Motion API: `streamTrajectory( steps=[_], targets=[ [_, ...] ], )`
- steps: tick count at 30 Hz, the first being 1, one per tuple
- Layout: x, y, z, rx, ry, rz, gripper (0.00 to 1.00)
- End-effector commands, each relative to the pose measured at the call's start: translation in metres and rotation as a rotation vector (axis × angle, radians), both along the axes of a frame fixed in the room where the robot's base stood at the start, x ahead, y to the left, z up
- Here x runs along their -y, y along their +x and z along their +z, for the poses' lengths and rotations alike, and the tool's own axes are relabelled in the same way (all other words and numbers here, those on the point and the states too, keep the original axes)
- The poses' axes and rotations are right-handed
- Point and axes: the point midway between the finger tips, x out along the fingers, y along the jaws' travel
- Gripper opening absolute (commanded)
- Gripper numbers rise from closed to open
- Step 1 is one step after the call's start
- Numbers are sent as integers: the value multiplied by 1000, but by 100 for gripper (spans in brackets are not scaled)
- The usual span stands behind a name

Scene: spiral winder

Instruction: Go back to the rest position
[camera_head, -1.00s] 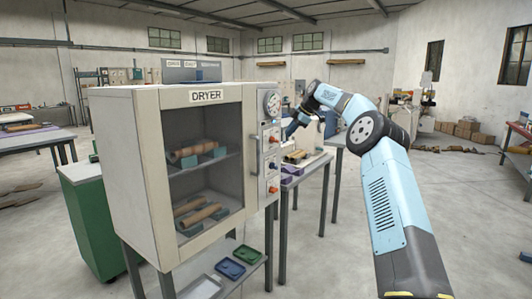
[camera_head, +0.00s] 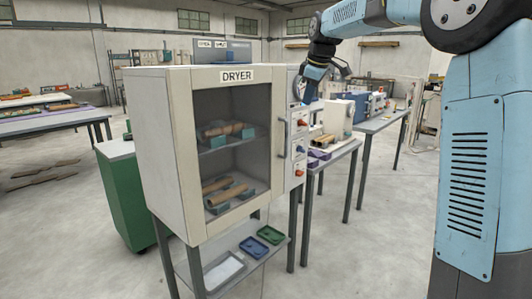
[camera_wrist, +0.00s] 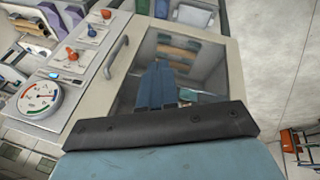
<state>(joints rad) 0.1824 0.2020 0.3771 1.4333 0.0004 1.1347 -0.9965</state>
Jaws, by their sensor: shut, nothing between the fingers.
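My arm is raised and bent at the upper right of the head view. My gripper (camera_head: 308,96) hangs from it near the top right corner of the dryer (camera_head: 160,145), by the panel with the dial and knobs. In the wrist view my gripper (camera_wrist: 160,85) shows its two blue fingers together with nothing between them, over the dryer's glass door (camera_wrist: 205,60). The dryer door is closed. Brown tubes on holders (camera_head: 225,190) lie on the two shelves behind the glass.
Beside the dryer stand a green cabinet (camera_head: 125,200) on the left and a table (camera_head: 335,153) with tubes and purple holders on the right. Blue and green trays (camera_head: 262,240) lie on the shelf below. Open floor (camera_head: 350,255) lies at front right.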

Motion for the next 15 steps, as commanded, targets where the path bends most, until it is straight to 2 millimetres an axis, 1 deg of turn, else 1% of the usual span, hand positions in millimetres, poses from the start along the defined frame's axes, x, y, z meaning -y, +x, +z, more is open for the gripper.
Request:
streamTrajectory(
  steps=[1,8,15],
  targets=[
    [0,-18,3,3,-4,-35,0],
    [13,-92,3,6,5,-225,0],
    [33,-171,-7,18,42,-431,0]
  ],
)
